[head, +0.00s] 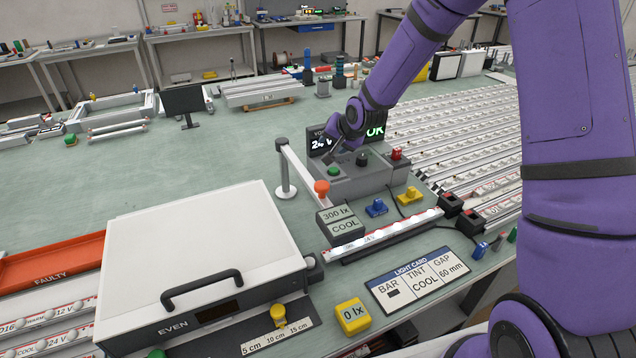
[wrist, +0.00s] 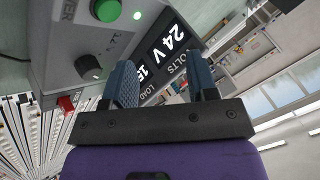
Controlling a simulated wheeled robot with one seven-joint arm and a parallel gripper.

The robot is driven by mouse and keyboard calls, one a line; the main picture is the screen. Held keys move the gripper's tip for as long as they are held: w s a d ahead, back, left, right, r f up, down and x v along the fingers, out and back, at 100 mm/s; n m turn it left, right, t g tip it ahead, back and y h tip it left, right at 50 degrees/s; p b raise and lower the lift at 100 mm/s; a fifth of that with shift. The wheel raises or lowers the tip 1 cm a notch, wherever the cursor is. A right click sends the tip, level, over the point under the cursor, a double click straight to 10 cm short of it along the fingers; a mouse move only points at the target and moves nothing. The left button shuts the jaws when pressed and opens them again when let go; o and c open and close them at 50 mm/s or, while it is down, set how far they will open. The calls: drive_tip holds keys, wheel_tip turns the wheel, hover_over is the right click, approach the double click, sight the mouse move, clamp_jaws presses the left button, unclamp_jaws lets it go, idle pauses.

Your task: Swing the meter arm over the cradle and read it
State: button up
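The meter arm (head: 301,168) is a white bar running from a grey post to an orange knob (head: 321,187). Its end is beside the grey meter display (head: 341,221), which reads 300 lx COOL. A lit light bar (head: 385,236) marked 24 V lies in the cradle in front of the display. My gripper (head: 326,150) is beside the power box (head: 352,180), behind and above the orange knob. In the wrist view, my gripper's two blue fingers (wrist: 164,85) are apart with nothing between them; the power box's 24 V display shows beyond them.
The power box has a green button, a black dial and a red part (head: 397,153). A light card (head: 418,279) reads BAR, TINT COOL, GAP 60 mm. A yellow 0 lx block (head: 352,316) and a large white-lidded EVEN box (head: 200,260) stand in front.

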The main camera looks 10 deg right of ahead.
drive_tip(key=shift+o, duration=0.3)
drive_tip(key=s+a+r+g, duration=0.4)
drive_tip(key=s+a+r, duration=0.1)
drive_tip(key=s, duration=0.3)
drive_tip(key=shift+s+a+r+h, duration=0.35)
drive_tip(key=shift+s+r+h, duration=0.05)
drive_tip(key=shift+r, duration=0.45)
wheel_tip(320, 180, up, 7)
drive_tip(key=m+g+h, duration=0.1)
drive_tip(key=g+h, duration=0.1)
drive_tip(key=g, duration=0.2)
hover_over(322, 184)
wheel_tip(322, 184, down, 11)
drive_tip(key=shift+f, duration=0.1)
drive_tip(key=shift+c, duration=0.2)
clamp_jaws()
